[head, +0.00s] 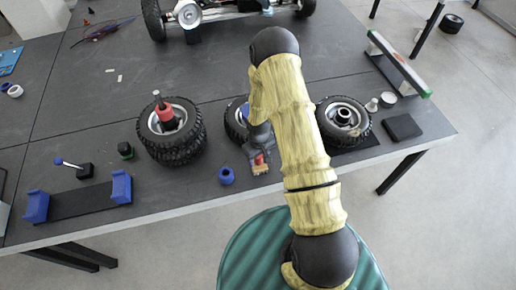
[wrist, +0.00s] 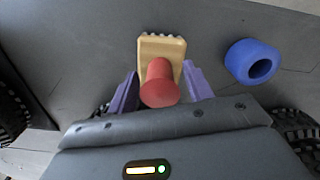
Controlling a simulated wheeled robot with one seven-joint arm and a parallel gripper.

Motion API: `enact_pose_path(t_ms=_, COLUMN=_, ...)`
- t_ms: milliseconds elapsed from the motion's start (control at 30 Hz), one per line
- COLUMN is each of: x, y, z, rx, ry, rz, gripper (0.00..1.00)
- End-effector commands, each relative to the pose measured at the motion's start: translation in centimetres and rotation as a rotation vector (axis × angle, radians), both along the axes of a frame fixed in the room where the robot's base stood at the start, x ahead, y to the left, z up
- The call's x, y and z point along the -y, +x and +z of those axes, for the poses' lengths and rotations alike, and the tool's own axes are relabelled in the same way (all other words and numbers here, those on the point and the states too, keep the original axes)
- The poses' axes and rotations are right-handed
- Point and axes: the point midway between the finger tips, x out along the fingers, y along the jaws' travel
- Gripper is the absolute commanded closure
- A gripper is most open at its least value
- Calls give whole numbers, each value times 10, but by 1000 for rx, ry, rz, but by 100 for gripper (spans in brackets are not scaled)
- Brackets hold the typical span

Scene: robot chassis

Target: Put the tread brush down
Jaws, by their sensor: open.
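The tread brush (wrist: 150,48) has a tan block with a ridged edge and a red round handle (wrist: 160,85). In the wrist view it lies between the purple fingers of my gripper (wrist: 161,92). The fingers are open, one on each side of the handle. In the head view the brush (head: 261,168) is at the front part of the grey table, just beyond its near edge. My arm covers part of the view there, and my gripper (head: 258,150) is partly hidden by it. Whether the bristles touch the table is hard to tell.
A blue ring (wrist: 252,62) lies right of the brush in the wrist view and left of it in the head view (head: 226,176). Stacked wheels (head: 170,145) stand to the left and another wheel (head: 342,122) to the right. The table front (head: 190,205) has bare room.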

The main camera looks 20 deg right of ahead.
Motion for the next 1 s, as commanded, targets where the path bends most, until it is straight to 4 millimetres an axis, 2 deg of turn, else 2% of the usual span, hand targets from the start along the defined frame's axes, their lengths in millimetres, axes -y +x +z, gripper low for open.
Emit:
enact_pose_path(t_ms=167, x=1, y=1, z=17, rx=4, ry=0, rz=-1, gripper=49)
enact_pose_path(t_ms=800, x=0, y=1, z=108, rx=4, ry=0, rz=-1, gripper=49)
enact_pose_path(t_ms=1000, x=0, y=0, z=118, rx=1, ry=0, rz=0, gripper=49)
